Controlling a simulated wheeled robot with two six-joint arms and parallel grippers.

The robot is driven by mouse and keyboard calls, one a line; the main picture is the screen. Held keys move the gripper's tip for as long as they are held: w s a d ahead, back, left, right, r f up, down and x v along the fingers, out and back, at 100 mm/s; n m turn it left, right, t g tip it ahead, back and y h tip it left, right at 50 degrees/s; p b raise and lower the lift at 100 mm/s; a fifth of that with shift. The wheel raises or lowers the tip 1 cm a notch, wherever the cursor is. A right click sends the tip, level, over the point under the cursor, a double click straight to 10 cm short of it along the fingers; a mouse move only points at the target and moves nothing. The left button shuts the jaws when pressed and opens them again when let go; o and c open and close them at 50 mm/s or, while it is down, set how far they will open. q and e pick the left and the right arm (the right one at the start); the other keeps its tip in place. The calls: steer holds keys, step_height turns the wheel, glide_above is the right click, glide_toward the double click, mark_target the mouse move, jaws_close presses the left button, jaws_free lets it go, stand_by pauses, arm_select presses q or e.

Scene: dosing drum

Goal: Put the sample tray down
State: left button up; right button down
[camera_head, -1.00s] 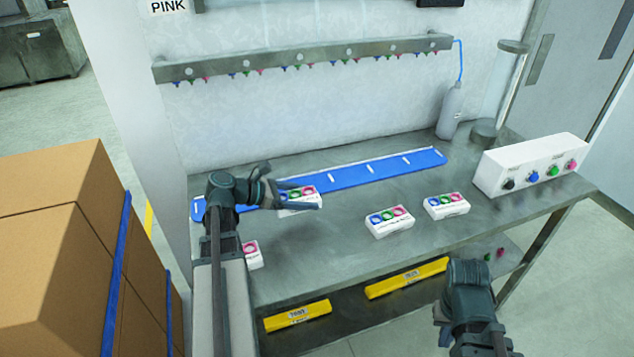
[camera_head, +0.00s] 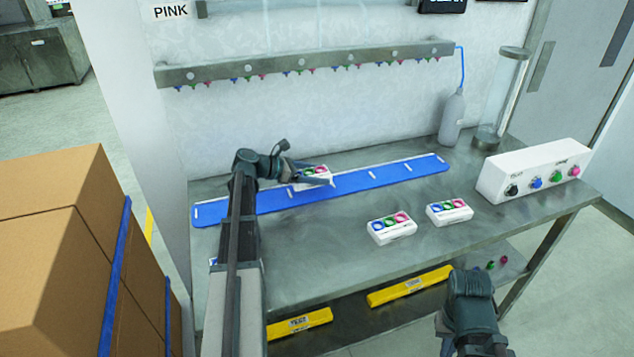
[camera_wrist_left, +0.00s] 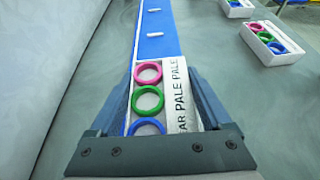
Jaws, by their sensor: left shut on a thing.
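The sample tray (camera_head: 312,177) is a small white block with blue, green and pink rings along its top. My left gripper (camera_head: 308,179) is shut on it, over the blue strip (camera_head: 375,184) on the bench. In the left wrist view the tray (camera_wrist_left: 172,92) sits between both fingers, with part of its label reading "PALE PALE" on the right. I cannot tell whether the tray touches the strip or hangs just above it. My right arm shows at the lower right in the head view, but its fingertips do not show.
Two similar white trays stand on the bench to the right, one nearer (camera_head: 392,229) and one farther (camera_head: 449,211). A white box with knobs (camera_head: 535,171) stands at the right end. A nozzle rail (camera_head: 300,66) hangs behind the strip. Brown cartons (camera_head: 60,250) stand at the left.

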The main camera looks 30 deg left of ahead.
arm_select(q)
steer(key=shift+w+a, duration=0.15)
steer(key=shift+w, duration=0.25)
steer(key=f+b, duration=0.3)
steer(key=shift+w+f+b, duration=0.2)
steer(key=shift+f+b, duration=0.1)
steer(key=shift+f, duration=0.25)
steer(key=o, duration=1.2)
steer(key=shift+r, duration=0.15)
